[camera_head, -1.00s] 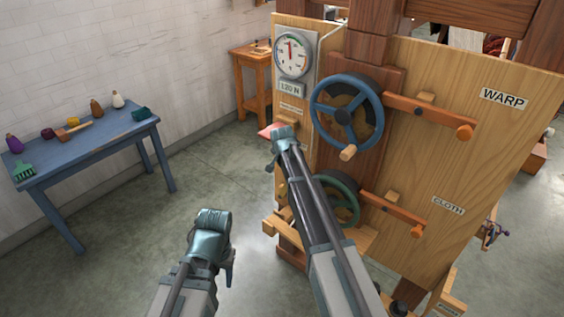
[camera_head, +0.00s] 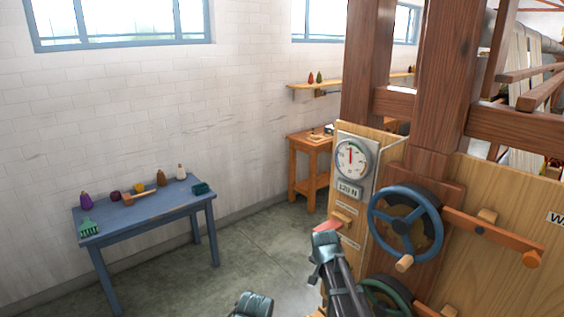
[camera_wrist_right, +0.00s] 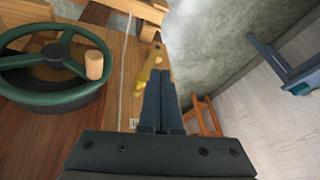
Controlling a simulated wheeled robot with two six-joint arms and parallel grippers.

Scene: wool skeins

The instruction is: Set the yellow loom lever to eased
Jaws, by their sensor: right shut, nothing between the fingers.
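A yellow lever-like piece (camera_wrist_right: 150,66) shows in the right wrist view, on the edge of the wooden panel. My right gripper (camera_wrist_right: 160,78) is shut and empty, with its fingertips right by this piece; I cannot tell whether they touch. In the head view my right gripper (camera_head: 325,240) is at the panel's left edge, below the gauge (camera_head: 352,158), beside a pink-red tip (camera_head: 325,228) and an orange-tan block (camera_head: 342,217). The yellow piece is not clearly seen there. My left gripper (camera_head: 253,304) is low in the head view, its jaws unclear.
A blue handwheel (camera_head: 372,225) and a green handwheel (camera_head: 380,290) stick out from the panel, right of my right gripper. Orange-tipped wooden levers (camera_head: 490,235) jut out beside them. A blue table (camera_head: 150,213) with small items stands left. Open floor lies between.

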